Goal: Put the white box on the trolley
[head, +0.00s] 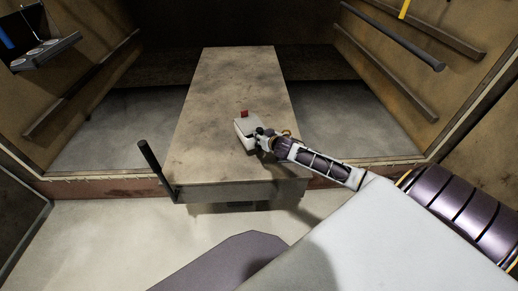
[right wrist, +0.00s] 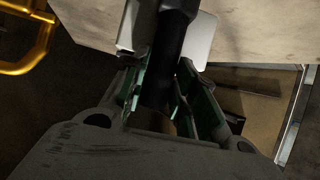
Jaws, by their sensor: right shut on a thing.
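The white box (head: 243,127) appears over the top of the trolley (head: 228,80), near its front right part. I cannot tell whether it touches the top. My right gripper (head: 259,136) is shut at the box's right side. In the right wrist view, a dark round bar (right wrist: 172,45) runs between the green-lined fingers (right wrist: 157,95), with part of the white box (right wrist: 200,42) behind it. The bar looks like a grip on the box, but the join is hidden. The pale trolley top (right wrist: 255,30) lies beyond. My left gripper is out of view.
A small red piece (head: 244,113) shows at the box's far edge. A dark post (head: 153,163) stands at the trolley's front left corner. Walls with rails (head: 400,38) flank the trolley. Its far top is clear. A yellow bar (right wrist: 38,48) shows in the wrist view.

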